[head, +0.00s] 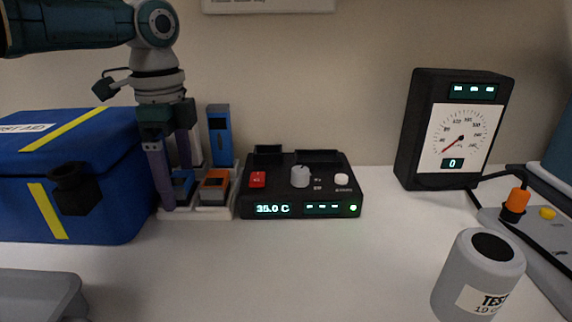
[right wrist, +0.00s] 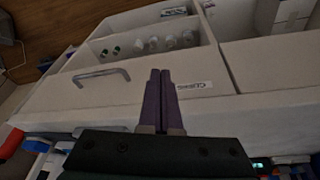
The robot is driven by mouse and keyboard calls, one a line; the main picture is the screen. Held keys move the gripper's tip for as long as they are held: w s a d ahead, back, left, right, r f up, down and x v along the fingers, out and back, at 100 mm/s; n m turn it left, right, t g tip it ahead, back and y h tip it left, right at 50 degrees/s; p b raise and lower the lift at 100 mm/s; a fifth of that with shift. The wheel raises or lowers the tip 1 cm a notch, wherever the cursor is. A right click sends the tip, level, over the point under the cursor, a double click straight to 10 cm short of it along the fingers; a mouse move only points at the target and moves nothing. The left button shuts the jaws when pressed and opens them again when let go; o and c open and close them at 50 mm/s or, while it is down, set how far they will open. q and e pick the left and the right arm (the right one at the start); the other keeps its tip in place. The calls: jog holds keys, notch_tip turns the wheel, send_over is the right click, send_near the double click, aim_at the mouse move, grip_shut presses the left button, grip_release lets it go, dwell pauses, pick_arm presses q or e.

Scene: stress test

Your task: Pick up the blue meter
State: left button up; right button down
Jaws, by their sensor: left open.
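A small blue meter (head: 183,188) sits in the white rack (head: 200,213) beside the blue case, partly hidden by my left gripper. A taller blue device (head: 219,140) with a dark face stands upright at the back of the rack; I cannot tell for certain which one is the meter. My left gripper (head: 177,188) points down with its purple fingers apart, one to the left of the small blue meter and one behind it. I cannot tell if they touch it. In the right wrist view my right gripper (right wrist: 161,75) has its purple fingers together, with nothing visible between them.
An orange meter (head: 214,187) is right beside the small blue one. The blue first-aid case (head: 100,200) stands close on the left. A black control box (head: 300,190) is at right, then a dial gauge (head: 455,130) and grey cylinder (head: 478,275). The front middle is clear.

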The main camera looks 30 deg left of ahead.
pick_arm(q)
jog(key=c, duration=1.3)
jog(key=shift+r, duration=0.2)
